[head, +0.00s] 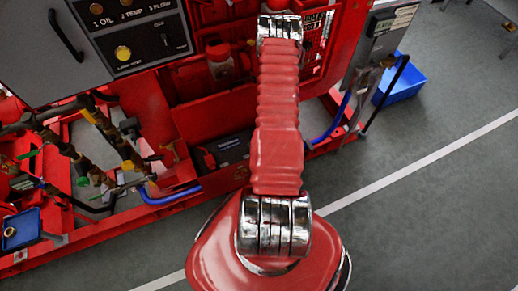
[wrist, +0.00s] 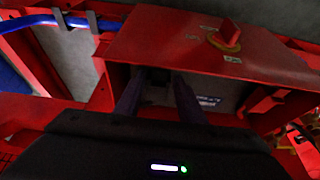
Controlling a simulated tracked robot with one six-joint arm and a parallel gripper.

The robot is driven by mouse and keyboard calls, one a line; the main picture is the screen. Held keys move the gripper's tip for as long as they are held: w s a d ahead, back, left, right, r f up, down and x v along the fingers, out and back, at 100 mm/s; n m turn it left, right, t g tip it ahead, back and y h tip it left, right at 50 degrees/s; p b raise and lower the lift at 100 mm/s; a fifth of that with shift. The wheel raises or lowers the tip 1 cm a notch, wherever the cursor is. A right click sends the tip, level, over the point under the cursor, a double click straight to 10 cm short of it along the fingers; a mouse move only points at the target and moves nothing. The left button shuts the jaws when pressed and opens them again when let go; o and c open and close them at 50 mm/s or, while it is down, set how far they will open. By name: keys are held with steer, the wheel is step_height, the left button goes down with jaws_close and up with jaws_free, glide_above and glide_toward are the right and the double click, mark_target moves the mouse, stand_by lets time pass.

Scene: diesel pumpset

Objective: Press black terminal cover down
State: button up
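My gripper (wrist: 158,76) points into a shadowed red compartment in the wrist view. Its two dark fingers stand apart. A small dark block (wrist: 157,75), possibly the black terminal cover, shows between and beyond the fingertips; contact cannot be told. A battery-like dark box (head: 234,147) with a red cap (head: 207,158) sits low in the red frame in the head view. The black cover cannot be made out there, and my arm hides the gripper.
A red panel (wrist: 180,55) with a red rotary switch (wrist: 228,38) on a yellow base overhangs the compartment. A blue hose (wrist: 45,20) runs at upper left. In the head view, a blue bin (head: 402,82) stands on open grey floor (head: 430,210) at right.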

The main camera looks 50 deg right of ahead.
steer(key=v, duration=1.3)
steer(key=shift+s+a+r, duration=0.2)
steer(key=shift+a, duration=0.1)
stand_by(0.5)
